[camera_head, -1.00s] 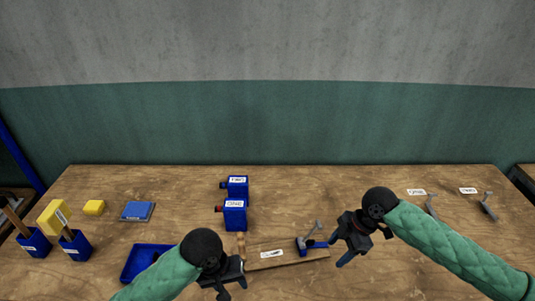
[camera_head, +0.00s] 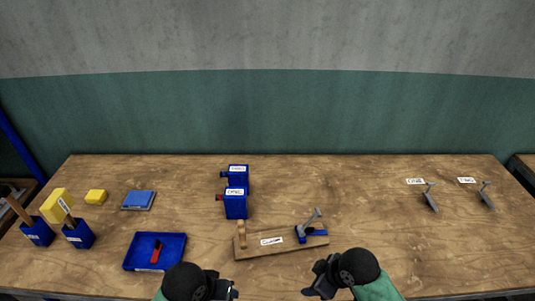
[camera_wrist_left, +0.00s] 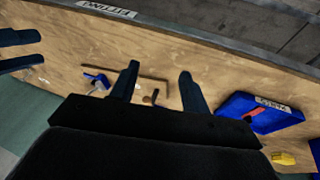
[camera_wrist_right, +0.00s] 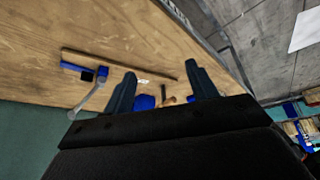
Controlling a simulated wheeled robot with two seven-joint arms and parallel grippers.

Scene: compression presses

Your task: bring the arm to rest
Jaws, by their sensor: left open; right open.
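My right gripper (camera_head: 309,291) is low in the head view, near the table's front edge, in front of the wooden board. It is open with nothing between its fingers, and these also show in the right wrist view (camera_wrist_right: 159,72). My left gripper (camera_head: 232,291) is at the bottom edge of the head view, mostly cut off. In the left wrist view its two fingers (camera_wrist_left: 158,74) stand apart and empty. Both grippers are apart from the things on the table. Blue fingers of my right gripper (camera_wrist_left: 20,48) show at the left of that view.
A wooden board (camera_head: 283,246) carries a lever clamp (camera_head: 311,230). A blue tray (camera_head: 173,248) holds a red item (camera_head: 156,251). Two blue presses (camera_head: 235,203) stand behind the board. Blue holders (camera_head: 79,236) are at left, metal levers (camera_head: 431,202) at right. The middle right tabletop is clear.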

